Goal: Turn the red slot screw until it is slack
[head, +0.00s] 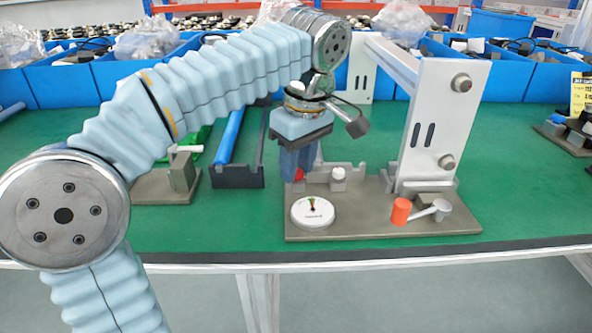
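My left gripper (294,176) points down over the left rear part of a grey fixture plate (350,229). Its fingers look close together. A small red part (299,174), which looks like the red slot screw, shows right at the fingertips. Most of it is hidden behind the fingers, so I cannot tell whether they grip it or only stand over it. On the plate in front is a round white dial (312,212) with a small green and red pointer. My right gripper is not in view.
A white knob (338,173) stands just right of the fingers. A crank with an orange-red handle (401,211) is at the plate's right. A tall grey bracket (431,125) rises behind it. A blue rod (229,135) lies in a dark holder to the left. Blue bins line the back.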

